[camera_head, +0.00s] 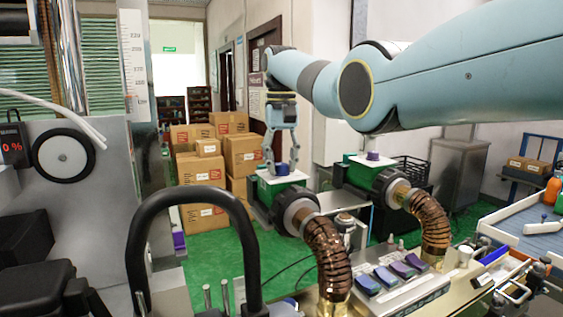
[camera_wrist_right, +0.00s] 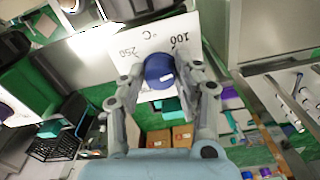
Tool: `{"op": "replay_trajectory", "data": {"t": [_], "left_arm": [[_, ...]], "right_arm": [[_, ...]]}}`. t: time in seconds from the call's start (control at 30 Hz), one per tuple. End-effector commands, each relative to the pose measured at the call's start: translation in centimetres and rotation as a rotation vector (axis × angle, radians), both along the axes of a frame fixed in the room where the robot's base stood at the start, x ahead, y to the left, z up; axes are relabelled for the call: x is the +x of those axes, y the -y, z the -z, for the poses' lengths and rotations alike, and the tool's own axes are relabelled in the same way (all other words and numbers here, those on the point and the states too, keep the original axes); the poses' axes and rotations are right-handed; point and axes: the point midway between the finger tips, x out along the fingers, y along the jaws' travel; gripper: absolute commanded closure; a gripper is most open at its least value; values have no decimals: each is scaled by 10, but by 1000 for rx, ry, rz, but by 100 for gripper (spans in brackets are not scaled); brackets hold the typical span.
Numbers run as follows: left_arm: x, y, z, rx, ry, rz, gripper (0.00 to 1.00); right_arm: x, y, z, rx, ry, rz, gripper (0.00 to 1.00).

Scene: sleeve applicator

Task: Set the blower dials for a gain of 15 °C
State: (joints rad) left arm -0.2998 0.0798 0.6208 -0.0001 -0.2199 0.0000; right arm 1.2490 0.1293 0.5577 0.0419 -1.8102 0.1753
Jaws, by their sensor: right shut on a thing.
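Two green-topped blowers stand side by side in the head view, the left one (camera_head: 262,187) and the right one (camera_head: 349,176). Each has a purple-blue dial on top, the left dial (camera_head: 282,170) and the right dial (camera_head: 373,155). My right gripper (camera_head: 282,164) reaches down onto the left dial and is shut on it. In the right wrist view its fingers (camera_wrist_right: 163,82) sit on both sides of the round blue dial (camera_wrist_right: 159,69), which bears a small white mark. The white scale plate (camera_wrist_right: 150,40) reads 250, °C and 100. My left gripper is not in view.
Ribbed copper hoses (camera_head: 326,255) lead from the blowers to a bench with several coloured rocker switches (camera_head: 384,276). A black hoop (camera_head: 137,235) stands in front. Cardboard boxes (camera_head: 208,175) are stacked behind.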

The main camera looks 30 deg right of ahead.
Motion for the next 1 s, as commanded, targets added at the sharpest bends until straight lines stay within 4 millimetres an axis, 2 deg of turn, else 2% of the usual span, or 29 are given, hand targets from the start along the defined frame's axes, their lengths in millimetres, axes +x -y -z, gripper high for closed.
{"op": "replay_trajectory", "data": {"t": [1.0], "left_arm": [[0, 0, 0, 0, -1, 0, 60]], "right_arm": [[2, -1, -1, 0, 2, 964, 100]]}}
